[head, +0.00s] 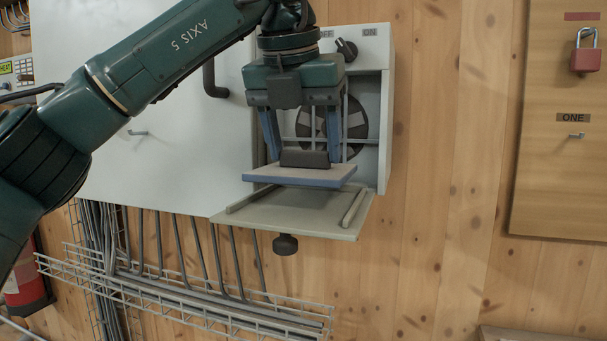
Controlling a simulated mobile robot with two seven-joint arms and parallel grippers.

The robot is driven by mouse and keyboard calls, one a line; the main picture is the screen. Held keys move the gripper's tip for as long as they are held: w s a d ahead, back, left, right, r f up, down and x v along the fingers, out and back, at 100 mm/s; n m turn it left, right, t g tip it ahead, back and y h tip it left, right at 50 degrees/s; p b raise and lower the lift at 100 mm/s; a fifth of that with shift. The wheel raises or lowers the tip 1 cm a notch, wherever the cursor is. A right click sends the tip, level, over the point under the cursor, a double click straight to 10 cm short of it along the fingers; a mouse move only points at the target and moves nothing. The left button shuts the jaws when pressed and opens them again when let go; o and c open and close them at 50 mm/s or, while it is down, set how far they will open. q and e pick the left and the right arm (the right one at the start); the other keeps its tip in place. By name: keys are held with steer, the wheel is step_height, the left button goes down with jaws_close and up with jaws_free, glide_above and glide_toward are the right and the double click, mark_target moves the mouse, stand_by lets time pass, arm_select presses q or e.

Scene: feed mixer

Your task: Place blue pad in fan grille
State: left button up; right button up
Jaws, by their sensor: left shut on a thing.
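The blue pad (306,175) is a flat slab with a pale top and a dark raised grip (304,158) on it. My left gripper (304,154) points down with its blue fingers shut on that grip. It holds the pad roughly level, just above the lowered grey flap of the fan grille (290,212). The flap has raised side rails and a dark knob (285,244) under it. Behind the gripper is the open housing with the round fan (332,125), partly hidden by my fingers. Whether the pad touches the flap is hard to tell. My right gripper is not in view.
The fan housing has a dark switch knob (346,49) at its top, by an ON label. A white cabinet (170,150) with a dark handle stands to its left. A wire cable tray (190,300) runs below. A wooden board with a red padlock (586,58) hangs at right.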

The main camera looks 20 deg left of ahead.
mark_target(303, 165)
arm_select(q)
step_height(303, 165, down, 4)
steer(key=shift+r, duration=0.25)
steer(key=shift+f, duration=0.15)
steer(key=o, duration=1)
